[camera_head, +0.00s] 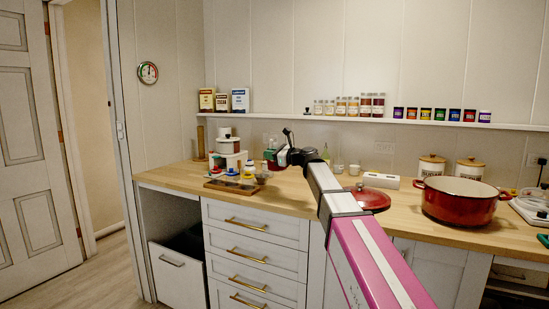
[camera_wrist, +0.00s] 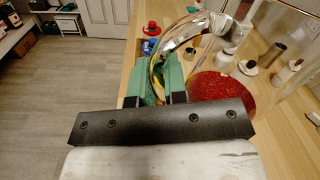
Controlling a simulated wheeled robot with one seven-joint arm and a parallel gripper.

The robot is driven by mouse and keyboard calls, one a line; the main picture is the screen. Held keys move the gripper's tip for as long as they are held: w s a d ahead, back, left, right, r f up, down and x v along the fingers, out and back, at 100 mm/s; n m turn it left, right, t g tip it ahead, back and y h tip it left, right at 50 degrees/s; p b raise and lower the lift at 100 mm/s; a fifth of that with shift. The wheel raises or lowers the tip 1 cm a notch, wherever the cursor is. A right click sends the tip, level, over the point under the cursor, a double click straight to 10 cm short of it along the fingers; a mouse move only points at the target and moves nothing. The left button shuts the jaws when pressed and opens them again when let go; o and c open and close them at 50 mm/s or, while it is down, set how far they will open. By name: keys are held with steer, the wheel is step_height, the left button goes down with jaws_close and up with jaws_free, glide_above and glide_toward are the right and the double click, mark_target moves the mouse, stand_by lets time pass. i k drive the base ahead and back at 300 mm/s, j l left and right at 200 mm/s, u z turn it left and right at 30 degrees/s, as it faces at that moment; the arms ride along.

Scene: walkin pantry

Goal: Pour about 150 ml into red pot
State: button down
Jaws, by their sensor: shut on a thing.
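The red pot (camera_head: 458,203) stands open on the right of the wooden counter in the head view, with a pale inside and two side handles. My gripper (camera_wrist: 163,72) has green fingers, shut on a shiny, clear curved handle (camera_wrist: 181,35). In the head view my gripper is far left of the pot, small and partly hidden by my arm.
A wooden tray (camera_head: 231,188) with small jars sits on the counter at left. Two white canisters (camera_head: 431,166) stand behind the pot, and a scale-like device (camera_head: 531,207) is at its right. Spice jars line the wall shelf (camera_head: 400,121). Bare counter shows in front of the lid.

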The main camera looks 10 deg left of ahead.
mark_target(461, 201)
steer(key=k, duration=1)
